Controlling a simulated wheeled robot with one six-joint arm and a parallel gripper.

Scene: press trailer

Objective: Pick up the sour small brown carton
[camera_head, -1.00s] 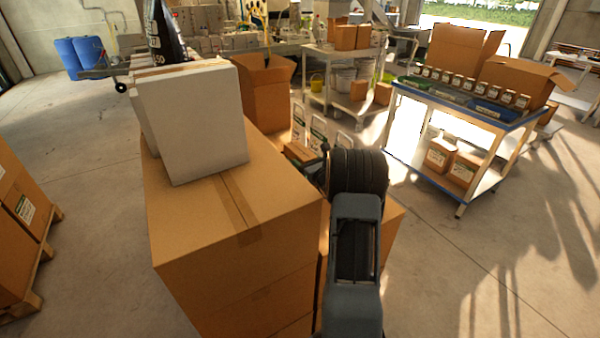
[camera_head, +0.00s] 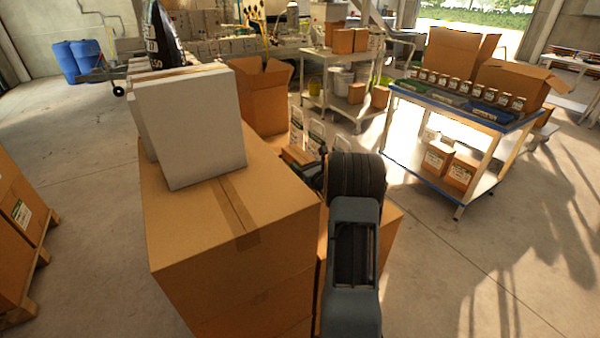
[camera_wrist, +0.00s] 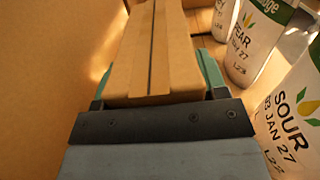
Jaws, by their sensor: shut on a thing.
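A small brown carton (camera_wrist: 155,45) with a dark seam along its top fills the middle of the wrist view. My gripper (camera_wrist: 157,78) is shut on it, with one green finger on each side. In the head view the same carton (camera_head: 298,155) shows just left of my wrist, behind the big stacked boxes. No label on its visible faces can be read, so I cannot tell whether it is the sour one. My arm hides part of the area around it.
White packs stand close to the right in the wrist view, one reading SOUR (camera_wrist: 293,120), another PEAR (camera_wrist: 242,45). A large brown box (camera_head: 215,230) with a white box (camera_head: 190,125) on top stands left. A blue-edged cart (camera_head: 460,115) stands right; floor between is clear.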

